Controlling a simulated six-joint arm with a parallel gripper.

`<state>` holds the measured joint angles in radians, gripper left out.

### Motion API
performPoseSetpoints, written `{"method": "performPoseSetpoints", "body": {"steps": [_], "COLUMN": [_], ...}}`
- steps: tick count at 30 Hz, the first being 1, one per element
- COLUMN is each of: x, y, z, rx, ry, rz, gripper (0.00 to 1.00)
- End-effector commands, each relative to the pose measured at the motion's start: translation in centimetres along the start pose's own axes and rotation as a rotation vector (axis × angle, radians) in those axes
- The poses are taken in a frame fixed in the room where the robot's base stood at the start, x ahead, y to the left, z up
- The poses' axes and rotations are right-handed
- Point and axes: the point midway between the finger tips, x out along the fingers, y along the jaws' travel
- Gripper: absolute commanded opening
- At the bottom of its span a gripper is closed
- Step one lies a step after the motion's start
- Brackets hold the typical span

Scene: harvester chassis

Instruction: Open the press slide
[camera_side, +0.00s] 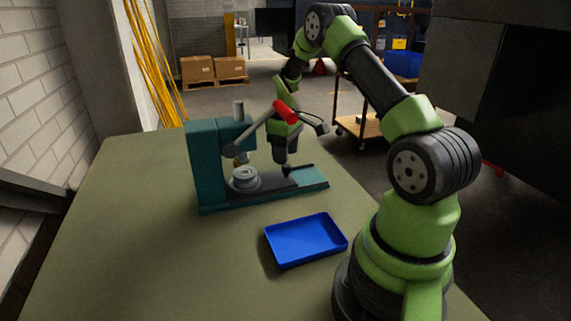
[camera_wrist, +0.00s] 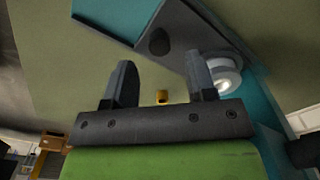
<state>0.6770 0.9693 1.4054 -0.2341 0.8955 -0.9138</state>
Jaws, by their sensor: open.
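The teal press (camera_side: 203,165) stands on the table, with a lever ending in a red handle (camera_side: 286,111). Its dark grey slide (camera_side: 308,171) lies along the teal base and also shows in the wrist view (camera_wrist: 188,32). A round pale metal fixture (camera_side: 244,180) sits beneath the press ram; part of it shows in the wrist view (camera_wrist: 226,77). A black knob (camera_side: 287,170) stands up from the slide. My gripper (camera_side: 282,162) is open just above the knob. In the wrist view the knob (camera_wrist: 158,41) appears beyond and between the spread fingertips (camera_wrist: 160,64), not gripped.
An empty blue tray (camera_side: 305,240) lies on the green table (camera_side: 120,240) in front of the press. The lever and red handle reach close to my gripper and wrist. The table left of the press is clear.

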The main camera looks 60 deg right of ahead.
Motion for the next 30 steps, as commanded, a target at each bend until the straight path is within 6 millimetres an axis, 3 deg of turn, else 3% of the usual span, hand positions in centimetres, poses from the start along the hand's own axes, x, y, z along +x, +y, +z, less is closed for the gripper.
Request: {"method": "performPoseSetpoints", "body": {"steps": [3, 7, 18, 25, 30], "x": [2.0, 3.4, 3.9, 3.9, 3.9], "y": [0.0, 0.0, 0.0, 0.0, 0.2], "z": [0.0, 0.0, -0.1, -0.1, 0.2], "rx": [-0.001, 0.000, 0.000, 0.000, 0.001], "ry": [-0.002, 0.001, 0.003, 0.002, 0.002], "rz": [-0.001, 0.000, 0.002, 0.001, 0.001], "gripper": [0.51, 0.51, 0.51, 0.00, 0.00]}}
